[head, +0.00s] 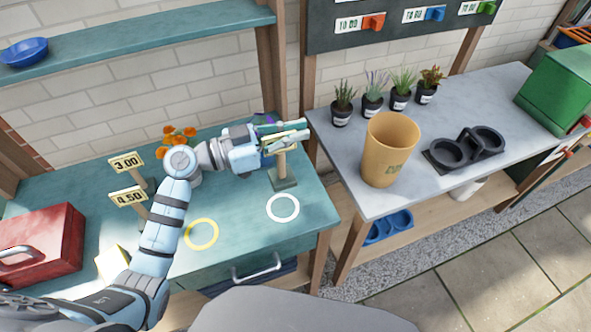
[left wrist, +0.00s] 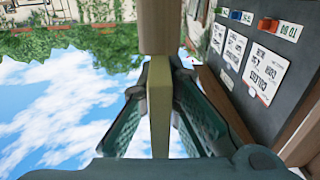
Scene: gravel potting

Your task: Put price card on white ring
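A price card on a wooden post (head: 281,162) with a grey-green foot stands at the back right of the teal table. My left gripper (head: 290,131) is at its top, reaching across from the left. In the left wrist view the card (left wrist: 160,110) is edge-on between the two green fingers (left wrist: 159,95). They look a little apart from it; contact at the tips is hard to judge. The white ring (head: 283,208) lies on the table in front of the post, empty. My right gripper is not in view.
Cards reading 3.00 (head: 126,163) and 4.50 (head: 128,197) stand left of my arm. A yellow ring (head: 202,234) lies left of the white one. A red toolbox (head: 45,245) is at left. Orange flowers (head: 178,135) stand behind my arm; a tan pot (head: 390,150) is on the right-hand table.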

